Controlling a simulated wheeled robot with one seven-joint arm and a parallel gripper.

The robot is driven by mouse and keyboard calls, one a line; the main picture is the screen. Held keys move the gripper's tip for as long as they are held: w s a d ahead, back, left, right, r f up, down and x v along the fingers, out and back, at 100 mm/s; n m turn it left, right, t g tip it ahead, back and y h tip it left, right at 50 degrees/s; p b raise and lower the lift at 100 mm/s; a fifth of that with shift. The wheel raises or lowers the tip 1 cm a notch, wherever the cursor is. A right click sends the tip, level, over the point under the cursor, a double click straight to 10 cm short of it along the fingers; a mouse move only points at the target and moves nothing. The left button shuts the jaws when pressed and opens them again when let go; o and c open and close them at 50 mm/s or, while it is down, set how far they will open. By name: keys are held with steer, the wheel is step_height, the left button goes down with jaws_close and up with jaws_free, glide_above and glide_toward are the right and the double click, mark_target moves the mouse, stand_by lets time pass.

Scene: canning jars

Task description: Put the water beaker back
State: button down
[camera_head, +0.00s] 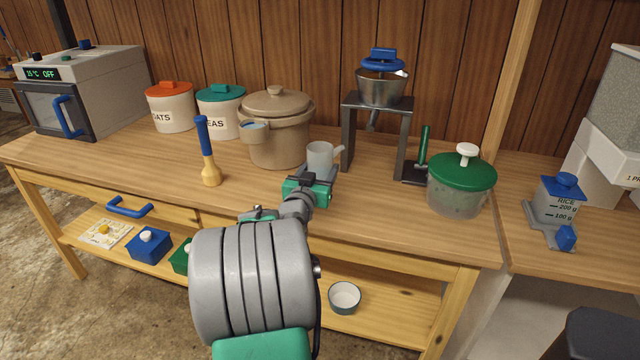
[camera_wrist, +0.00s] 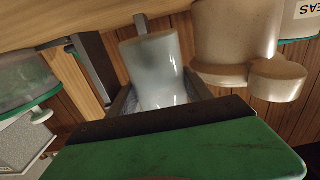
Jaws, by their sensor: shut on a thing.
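The beaker also shows between the dark fingers in the wrist view (camera_wrist: 155,68), which looks upside down. Its lower part is hidden by the gripper in the head view. I cannot tell whether it touches the bench or what is inside it.
A tan lidded pot (camera_head: 277,135) stands close behind-left. A metal stand (camera_head: 377,105) with a blue-topped hopper is behind-right, and a green-lidded jar (camera_head: 461,185) is to the right. A blue-handled wooden tool (camera_head: 208,160) stands left. Bare bench lies between the gripper and jar.

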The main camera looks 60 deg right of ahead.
steer(key=shift+w+d+f+b, duration=0.1)
steer(key=shift+d+f+b, duration=0.05)
steer(key=shift+f, duration=0.8)
steer(key=shift+d+f+b, duration=0.15)
steer(key=shift+f, duration=0.75)
steer(key=shift+f, duration=0.2)
steer(key=shift+c, duration=2.2)
jaws_free()
steer(key=shift+r, duration=0.15)
